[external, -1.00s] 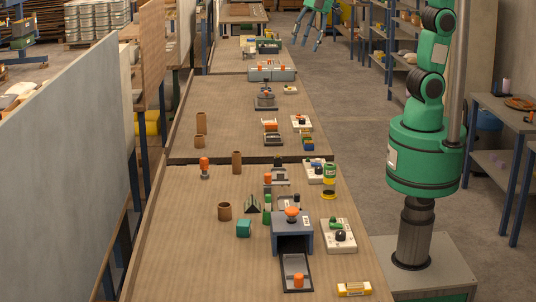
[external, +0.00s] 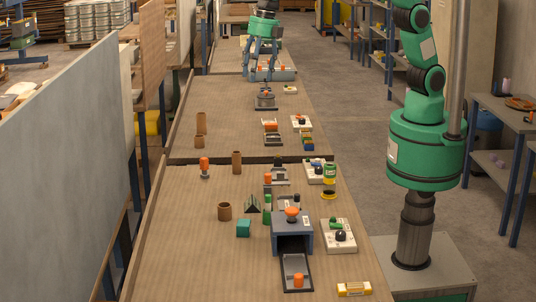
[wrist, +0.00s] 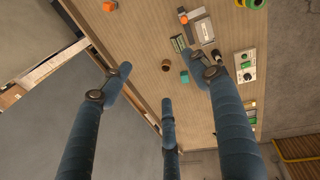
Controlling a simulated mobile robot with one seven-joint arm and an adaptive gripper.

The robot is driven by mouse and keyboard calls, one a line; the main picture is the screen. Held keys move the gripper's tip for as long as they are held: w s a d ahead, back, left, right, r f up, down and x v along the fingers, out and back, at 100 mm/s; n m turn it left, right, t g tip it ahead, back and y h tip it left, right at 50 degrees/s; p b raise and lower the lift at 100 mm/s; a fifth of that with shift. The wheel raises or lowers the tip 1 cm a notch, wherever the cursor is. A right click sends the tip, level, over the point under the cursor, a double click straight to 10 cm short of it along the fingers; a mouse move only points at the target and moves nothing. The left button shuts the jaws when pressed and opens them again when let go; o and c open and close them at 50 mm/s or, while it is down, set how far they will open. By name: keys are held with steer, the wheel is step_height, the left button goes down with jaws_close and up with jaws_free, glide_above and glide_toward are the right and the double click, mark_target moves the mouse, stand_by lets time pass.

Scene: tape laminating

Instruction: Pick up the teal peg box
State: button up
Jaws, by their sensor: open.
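The teal peg box (external: 243,228) is a small teal block on the near table, just right of and in front of a brown cup (external: 224,212). In the wrist view the teal box (wrist: 184,77) shows small and distant, between my fingers. My gripper (external: 262,78) has several long blue-grey fingers. They are spread open and empty, high in the external view and well apart from the box. In the wrist view my gripper (wrist: 162,78) frames the table from afar.
A blue-grey laminating machine (external: 292,238) with an orange knob stands right of the box. A green ribbed piece (external: 251,205) stands behind it. A brown cylinder (external: 236,162) and orange-topped tool (external: 204,167) are further back. The table left of the box is clear.

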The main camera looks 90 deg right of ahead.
steer(key=w+a+f+n+g+p, duration=0.1)
steer(key=w+a+f+n, duration=0.2)
steer(key=a+f, duration=0.3)
steer(key=w+a+f+n+p, duration=0.1)
steer(key=w+a+f+n, duration=0.2)
steer(key=a+f, duration=0.35)
steer(key=n+p, duration=0.2)
steer(key=n, duration=0.5)
glide_above(244, 222)
step_height(244, 222, down, 14)
steer(key=r, duration=0.1)
steer(key=shift+w+f+g+h, duration=0.2)
steer(key=shift+f+g+h, duration=0.05)
steer(key=shift+g+h, duration=0.15)
steer(key=shift+d+f, duration=0.1)
step_height(244, 222, down, 8)
steer(key=shift+f+b, duration=0.15)
steer(key=shift+b, duration=0.25)
steer(key=shift+f, duration=0.1)
steer(key=shift+s+f, duration=0.15)
steer(key=shift+f, duration=2.4)
